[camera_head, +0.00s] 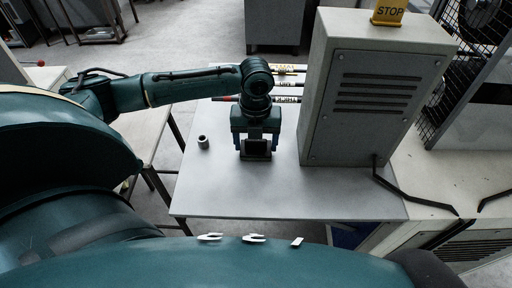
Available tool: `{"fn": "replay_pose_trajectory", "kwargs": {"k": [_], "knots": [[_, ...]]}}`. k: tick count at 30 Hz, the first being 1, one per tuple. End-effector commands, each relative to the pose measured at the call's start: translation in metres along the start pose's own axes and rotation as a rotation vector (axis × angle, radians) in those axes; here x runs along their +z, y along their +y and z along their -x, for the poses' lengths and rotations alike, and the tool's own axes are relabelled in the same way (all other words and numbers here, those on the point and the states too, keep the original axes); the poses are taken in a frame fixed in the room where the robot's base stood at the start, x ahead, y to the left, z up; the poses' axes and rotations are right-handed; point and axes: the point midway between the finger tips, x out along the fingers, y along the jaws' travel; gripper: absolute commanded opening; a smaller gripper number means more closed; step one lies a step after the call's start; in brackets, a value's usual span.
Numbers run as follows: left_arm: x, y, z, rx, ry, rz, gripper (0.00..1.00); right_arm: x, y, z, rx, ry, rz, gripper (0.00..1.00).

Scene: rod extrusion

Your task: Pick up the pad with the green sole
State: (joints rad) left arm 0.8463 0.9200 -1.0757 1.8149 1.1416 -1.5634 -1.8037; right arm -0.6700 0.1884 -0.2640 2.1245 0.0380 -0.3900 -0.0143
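My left gripper (256,150) is over the grey table, left of the tall grey machine cabinet, pointing down toward the tabletop. Its blue-sided fingers stand apart, with a dark-framed grey patch between them; I cannot tell whether that patch is a held thing or part of the gripper. No pad with a green sole can be made out. It may be hidden under or behind the gripper. My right gripper is not in view.
A small grey cylinder (203,142) stands on the table (225,195) left of the gripper. Several labelled rods (290,85) lie behind it. The table's front is clear.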

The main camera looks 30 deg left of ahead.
Motion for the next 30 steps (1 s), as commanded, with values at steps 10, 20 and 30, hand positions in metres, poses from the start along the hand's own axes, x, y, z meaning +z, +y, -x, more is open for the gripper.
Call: {"fn": "replay_pose_trajectory", "kwargs": {"k": [10,20,30], "knots": [[0.0,0.0,0.001,-0.001,-0.001,0.0,0.49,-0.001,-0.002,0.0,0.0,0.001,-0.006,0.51],[0.001,-0.001,0.05,-0.004,-0.004,0.001,0.49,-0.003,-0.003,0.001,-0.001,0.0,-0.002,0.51],[0.001,-0.001,0.098,-0.002,0.0,0.0,0.49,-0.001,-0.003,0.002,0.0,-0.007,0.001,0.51]]}}
